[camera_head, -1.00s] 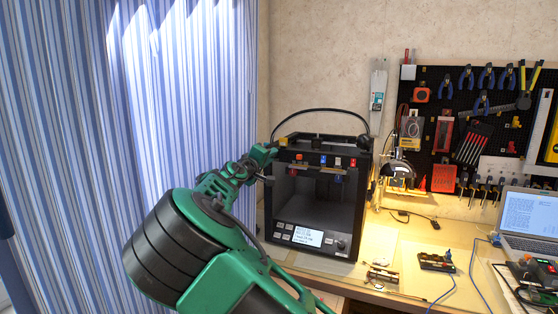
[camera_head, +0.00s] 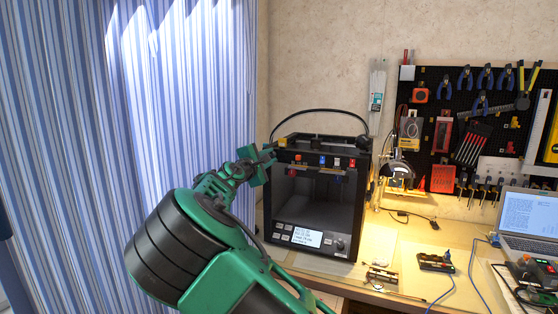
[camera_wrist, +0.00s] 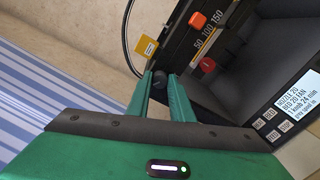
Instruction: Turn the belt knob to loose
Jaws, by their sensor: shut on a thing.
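The black 3D printer (camera_head: 352,215) stands on the bench in the head view, with its front open. My gripper (camera_head: 274,152) is at the printer's upper left front edge. In the wrist view my two green fingers (camera_wrist: 160,80) are closed around a small dark knob (camera_wrist: 159,77), which I take as the belt knob. The fingers hide part of it, and no loose or tight marking is readable. A yellow tag (camera_wrist: 147,46) sits beside it.
The printer's display (camera_head: 307,237) is lower front. A striped curtain (camera_head: 80,130) hangs left; a lamp (camera_head: 398,168) stands right.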

